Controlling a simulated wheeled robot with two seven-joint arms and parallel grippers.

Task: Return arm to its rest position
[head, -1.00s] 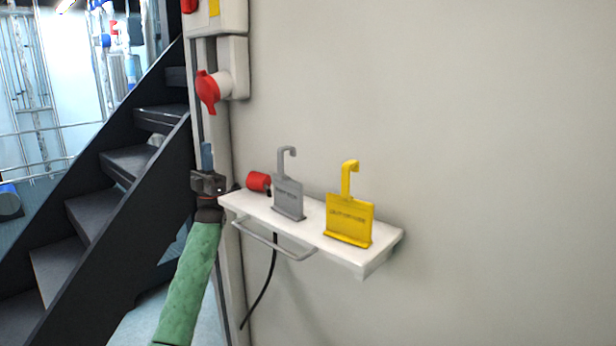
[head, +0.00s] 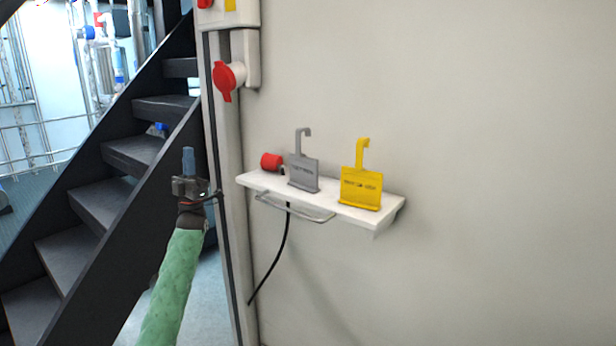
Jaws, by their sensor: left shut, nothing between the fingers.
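My left arm (head: 172,285), in a green sleeve, reaches up from the bottom left of the head view. My left gripper (head: 188,158) is at its end, pointing up, with its fingers shut and nothing between them. It is left of the white shelf and apart from it, in front of the dark stairs. My right gripper is not in view.
A white wall shelf (head: 388,213) holds a grey hooked sign (head: 304,172), a yellow hooked sign (head: 361,188) and a red cylinder (head: 271,161). A black cable (head: 284,250) hangs below. A red-capped socket (head: 224,82) is on the post. Dark stairs (head: 95,205) stand left.

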